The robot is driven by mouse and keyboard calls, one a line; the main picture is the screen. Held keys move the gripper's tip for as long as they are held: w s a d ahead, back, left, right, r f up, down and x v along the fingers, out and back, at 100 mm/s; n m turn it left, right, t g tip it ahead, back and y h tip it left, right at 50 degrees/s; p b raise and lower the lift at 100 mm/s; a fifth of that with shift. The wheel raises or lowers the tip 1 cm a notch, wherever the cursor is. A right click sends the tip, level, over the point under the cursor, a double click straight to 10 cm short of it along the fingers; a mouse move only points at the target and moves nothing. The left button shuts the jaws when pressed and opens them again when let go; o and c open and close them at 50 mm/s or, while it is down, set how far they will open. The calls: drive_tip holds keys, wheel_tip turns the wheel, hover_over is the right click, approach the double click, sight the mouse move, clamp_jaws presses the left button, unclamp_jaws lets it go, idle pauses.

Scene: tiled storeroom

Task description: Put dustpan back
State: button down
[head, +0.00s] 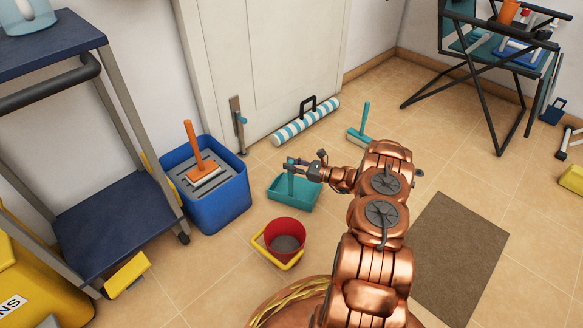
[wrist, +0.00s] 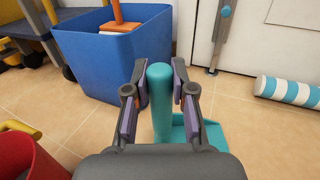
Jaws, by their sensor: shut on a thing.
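The teal dustpan (head: 294,196) is on the tiled floor or just above it, right of the blue bin; I cannot tell whether it touches the floor. Its handle stands upright, and my gripper (head: 303,168) is shut on it. In the wrist view the handle (wrist: 161,100) is between the two fingers of my gripper (wrist: 160,88). Part of the pan (wrist: 212,134) shows behind the right finger; the rest is hidden by the gripper body.
The blue bin (head: 222,205) holds an orange-handled brush (head: 197,150). A red bucket (head: 286,240) stands in front of the dustpan. A brown mat (head: 455,255) is at right. A navy cart (head: 115,215) is left.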

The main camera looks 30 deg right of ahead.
drive_tip(key=shift+f, duration=0.15)
drive_tip(key=c, duration=1)
unclamp_jaws()
